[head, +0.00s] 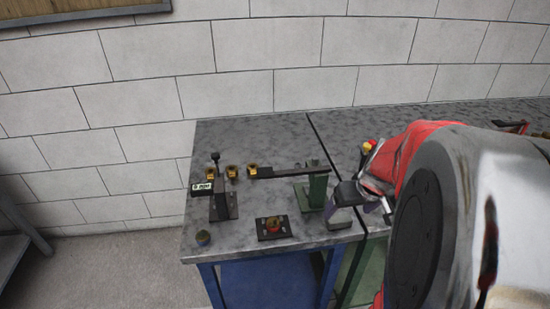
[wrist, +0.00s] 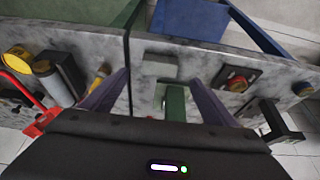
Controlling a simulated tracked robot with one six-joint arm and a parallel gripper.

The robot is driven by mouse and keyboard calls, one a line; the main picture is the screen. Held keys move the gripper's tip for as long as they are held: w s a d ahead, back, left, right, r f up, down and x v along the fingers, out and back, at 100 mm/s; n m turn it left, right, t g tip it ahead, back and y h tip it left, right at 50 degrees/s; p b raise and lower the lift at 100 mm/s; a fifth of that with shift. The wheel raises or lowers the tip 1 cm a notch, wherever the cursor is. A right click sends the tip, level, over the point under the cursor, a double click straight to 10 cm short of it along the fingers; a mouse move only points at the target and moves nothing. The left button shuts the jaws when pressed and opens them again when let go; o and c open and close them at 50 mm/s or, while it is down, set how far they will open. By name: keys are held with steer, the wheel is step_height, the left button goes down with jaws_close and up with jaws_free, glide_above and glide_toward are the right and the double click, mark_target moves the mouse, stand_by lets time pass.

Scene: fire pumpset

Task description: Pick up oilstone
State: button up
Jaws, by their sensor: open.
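A flat grey-green block that looks like the oilstone (wrist: 160,68) lies on the grey speckled worktop (wrist: 60,38), close to its front edge. In the wrist view it sits between the tips of my two purple-grey fingers, with a gap on both sides. My gripper (wrist: 160,79) is open and empty. In the head view a pale block (head: 340,222) shows at the bench's front edge below my fingers, partly covered by them. I cannot tell how high my fingertips are above the worktop.
A green stand (head: 318,185) with a long dark bar rises beside my gripper.

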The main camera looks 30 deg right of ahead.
mark_target(340, 219)
steer(key=shift+x, duration=1.5)
steer(key=shift+x, duration=2.6)
steer(key=shift+w+d, duration=0.1)
steer(key=c, duration=1.3)
steer(key=shift+r, duration=0.2)
steer(key=shift+c, duration=0.2)
step_height(340, 219, up, 10)
steer(key=shift+f, duration=0.15)
